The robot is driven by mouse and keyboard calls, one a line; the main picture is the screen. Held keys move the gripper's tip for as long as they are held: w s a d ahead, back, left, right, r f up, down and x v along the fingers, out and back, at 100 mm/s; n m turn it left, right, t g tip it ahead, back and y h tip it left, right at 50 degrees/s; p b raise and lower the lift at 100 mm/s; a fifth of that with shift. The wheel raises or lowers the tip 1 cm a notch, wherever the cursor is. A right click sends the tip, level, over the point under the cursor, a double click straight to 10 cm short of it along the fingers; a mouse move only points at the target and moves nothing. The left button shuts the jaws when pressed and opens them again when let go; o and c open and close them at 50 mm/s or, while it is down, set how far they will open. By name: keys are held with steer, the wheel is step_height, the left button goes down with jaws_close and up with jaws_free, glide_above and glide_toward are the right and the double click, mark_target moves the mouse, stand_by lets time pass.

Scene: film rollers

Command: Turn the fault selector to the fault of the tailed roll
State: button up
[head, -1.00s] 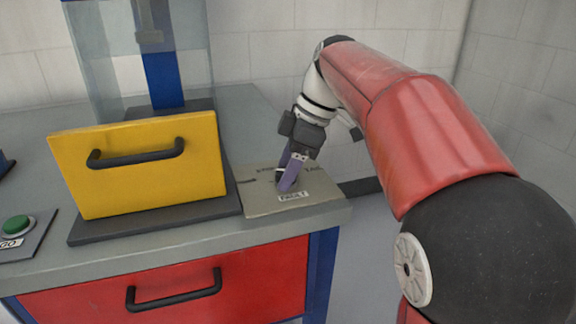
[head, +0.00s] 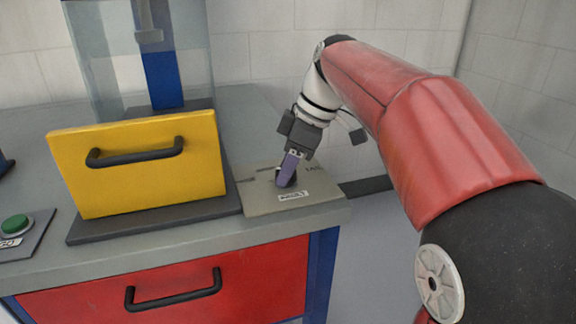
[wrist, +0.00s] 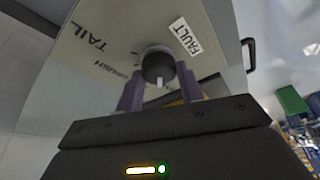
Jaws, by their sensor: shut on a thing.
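The fault selector is a round black knob (wrist: 157,62) on a beige plate (head: 258,203), which sits at the right end of the bench. The knob also shows in the head view (head: 285,179), partly covered by my gripper. My gripper (head: 287,180) reaches down with its purple fingers on both sides of the knob, shut on it. The fingers also show in the wrist view (wrist: 160,85). The knob's white mark points to the lower edge of the wrist view, away from the TAIL lettering (wrist: 89,38). A smaller word (wrist: 118,72) lies left of the knob. No roll can be made out.
A white FAULT label (wrist: 186,38) is on the plate. Left of the plate stands a yellow drawer front (head: 140,165) with a black handle, below a clear enclosure. A green button (head: 17,224) is at far left. A red drawer (head: 170,285) is below the bench top.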

steer(key=m+t, duration=0.1)
steer(key=m, duration=0.1)
steer(key=m+t, duration=0.1)
steer(key=m, duration=0.2)
steer(key=shift+s+h+b, duration=0.1)
steer(key=shift+h+b, duration=0.25)
steer(key=shift+h, duration=0.05)
steer(key=m, duration=0.3)
steer(key=m+t+h, duration=0.1)
steer(key=m, duration=0.1)
steer(key=shift+a+m+h+p, duration=0.1)
steer(key=shift+m+h+p, duration=0.2)
steer(key=shift+m, duration=0.1)
steer(key=m+h, duration=0.1)
steer(key=m, duration=0.1)
steer(key=m+h+p, duration=0.1)
steer(key=m, duration=0.2)
steer(key=shift+a+t, duration=0.1)
steer(key=shift+t, duration=0.3)
steer(key=m+h, duration=0.1)
steer(key=m, duration=0.2)
steer(key=m+h, duration=0.1)
steer(key=m, duration=0.2)
steer(key=shift+a+g, duration=0.1)
steer(key=shift+g, duration=0.2)
steer(key=shift+m, duration=0.3)
steer(key=o, duration=1)
steer(key=v, duration=0.7)
steer(key=shift+a+r, duration=0.2)
steer(key=shift+r, duration=0.15)
